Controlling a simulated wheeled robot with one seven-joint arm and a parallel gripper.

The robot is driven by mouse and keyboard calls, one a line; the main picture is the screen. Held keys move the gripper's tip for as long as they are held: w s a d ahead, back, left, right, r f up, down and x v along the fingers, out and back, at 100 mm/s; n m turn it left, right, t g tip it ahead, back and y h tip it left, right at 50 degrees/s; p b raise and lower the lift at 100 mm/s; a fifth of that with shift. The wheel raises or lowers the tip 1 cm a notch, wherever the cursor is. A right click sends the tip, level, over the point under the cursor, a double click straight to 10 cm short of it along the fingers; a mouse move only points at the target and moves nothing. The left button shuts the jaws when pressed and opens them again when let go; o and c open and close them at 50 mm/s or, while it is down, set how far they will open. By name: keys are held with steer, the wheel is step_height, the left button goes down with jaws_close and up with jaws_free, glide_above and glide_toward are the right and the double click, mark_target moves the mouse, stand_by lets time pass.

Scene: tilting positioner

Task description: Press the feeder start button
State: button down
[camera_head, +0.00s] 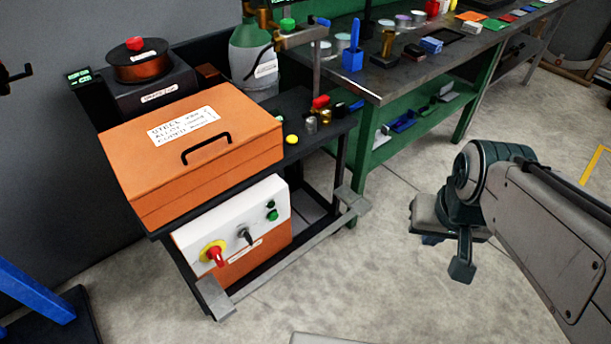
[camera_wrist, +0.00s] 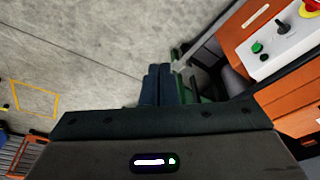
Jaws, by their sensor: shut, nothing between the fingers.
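A white control panel (camera_head: 232,222) sits on the front of an orange cabinet under the cart top. At its right end is a green button (camera_head: 272,215), with a second small dark round element just above it. The green button also shows at the upper right of the wrist view (camera_wrist: 257,48). I cannot read a label naming the feeder start. My gripper (camera_head: 461,271) is shut and empty, pointing down over open floor, well to the right of the panel. Its fingers (camera_wrist: 156,84) lie together in the wrist view, apart from the panel.
The panel also carries a red knob on a yellow disc (camera_head: 213,253) and a black selector switch (camera_head: 245,236). A grey bar (camera_head: 290,263) runs in front of the cart. A green-legged workbench (camera_head: 430,85) stands behind. The floor between gripper and cart is clear.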

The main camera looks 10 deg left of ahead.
steer(key=shift+a+f, duration=0.1)
steer(key=shift+a, duration=0.05)
steer(key=w+a+f+n+t+b, duration=0.2)
steer(key=w+a+f+n+b, duration=0.4)
steer(key=f, duration=0.6)
steer(key=w+a+f+n+t+b, duration=0.3)
steer(key=a+f+n+b, duration=0.4)
steer(key=f, duration=0.6)
steer(key=w+a+f+n+t+b, duration=0.2)
steer(key=w+a+f+n+b, duration=0.4)
steer(key=f, duration=0.6)
steer(key=a+r+n+t+y+b, duration=0.1)
steer(key=a+n+t, duration=0.4)
steer(key=a+n, duration=0.1)
steer(key=shift+s+a+r+n+t, duration=0.25)
steer(key=shift+s+a+n+t, duration=0.05)
steer(key=shift+s+a+n, duration=0.15)
steer(key=shift+w, duration=0.1)
